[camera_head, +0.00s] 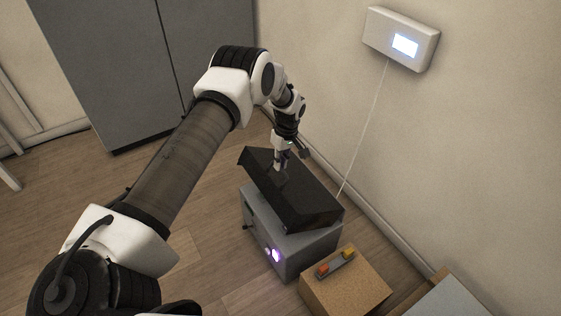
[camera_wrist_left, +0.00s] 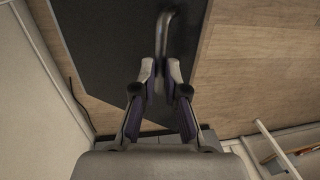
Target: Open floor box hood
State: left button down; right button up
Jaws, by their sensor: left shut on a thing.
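The floor box (camera_head: 263,226) is a grey box on the floor near the wall, with a purple light on its front face. Its black hood (camera_head: 308,200) is tilted up, raised at the left end and low at the right. In the left wrist view the hood (camera_wrist_left: 100,40) is a dark panel with a curved metal handle (camera_wrist_left: 165,28). My left gripper (camera_head: 281,163) is over the hood's raised part. In the left wrist view the left gripper (camera_wrist_left: 162,72) has its fingers closed around the handle's near end. My right gripper is not in view.
A cardboard-brown box (camera_head: 345,288) with a small orange-and-yellow item (camera_head: 336,264) on top stands just right of the floor box. A white wall unit (camera_head: 401,38) hangs above, with a thin cable running down. A grey cabinet (camera_head: 110,70) stands at the back left. Wooden floor left of the box is clear.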

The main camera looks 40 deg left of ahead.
pick_arm(q)
jog(key=shift+w+d, duration=0.15)
jog(key=shift+w, duration=0.05)
jog(key=c, duration=1.2)
grip_release()
jog(key=shift+w+d, duration=0.1)
jog(key=shift+w+f, duration=0.2)
jog(key=shift+f, duration=0.05)
jog(key=shift+s+r, duration=0.1)
jog(key=shift+r, duration=0.2)
notch_tip(320, 180, up, 11)
jog(key=w, duration=0.1)
jog(key=shift+w+d+r, duration=0.15)
jog(key=shift+w+d, duration=0.2)
jog(key=shift+d, duration=0.05)
